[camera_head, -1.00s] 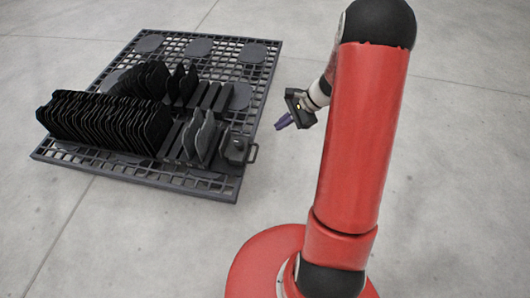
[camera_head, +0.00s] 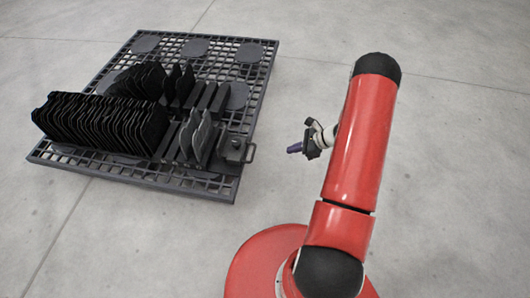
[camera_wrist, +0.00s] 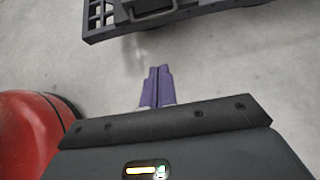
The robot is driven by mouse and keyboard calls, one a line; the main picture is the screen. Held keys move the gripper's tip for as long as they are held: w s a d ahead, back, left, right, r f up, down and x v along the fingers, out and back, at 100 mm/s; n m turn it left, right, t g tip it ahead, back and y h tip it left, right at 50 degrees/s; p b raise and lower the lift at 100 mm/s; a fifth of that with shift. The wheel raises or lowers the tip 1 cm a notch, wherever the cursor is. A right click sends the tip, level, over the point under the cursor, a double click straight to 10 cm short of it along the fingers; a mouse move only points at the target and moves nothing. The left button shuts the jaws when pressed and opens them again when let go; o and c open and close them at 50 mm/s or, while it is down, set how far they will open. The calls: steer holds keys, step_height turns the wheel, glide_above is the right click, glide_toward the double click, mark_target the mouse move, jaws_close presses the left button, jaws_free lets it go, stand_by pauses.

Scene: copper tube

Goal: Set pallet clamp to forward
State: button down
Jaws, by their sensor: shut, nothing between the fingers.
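The pallet clamp (camera_head: 234,150) is a dark block with a looped handle (camera_head: 251,152) on the right edge of the black grid pallet (camera_head: 251,107). In the wrist view, the handle (camera_wrist: 150,11) shows at the top, partly cut off by the frame edge. My gripper (camera_head: 292,149) has purple fingers and hangs to the right of the clamp, apart from it. In the wrist view, its fingertips (camera_wrist: 157,70) are together with nothing between them, and bare floor lies between them and the pallet edge.
Several black plates (camera_head: 100,123) stand in rows on the pallet, with grey plates (camera_head: 197,140) close to the clamp. My red arm and base fill the right side. The grey concrete floor (camera_head: 460,170) around is clear.

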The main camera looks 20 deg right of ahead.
mark_target(244, 151)
steer(key=a+r+x, duration=0.1)
steer(key=r+x, duration=0.1)
steer(key=x, duration=1)
steer(key=shift+w+a, duration=0.5)
steer(key=shift+a, duration=0.05)
steer(key=w+a+b, duration=0.1)
steer(key=a, duration=0.1)
steer(key=w+a, duration=0.1)
steer(key=a, duration=0.1)
steer(key=w+a+b, duration=0.1)
steer(key=a, duration=0.1)
steer(key=shift+w+f+b, duration=0.1)
steer(key=shift+w+b, duration=0.1)
steer(key=shift+b, duration=0.15)
steer(key=shift+a, duration=0.1)
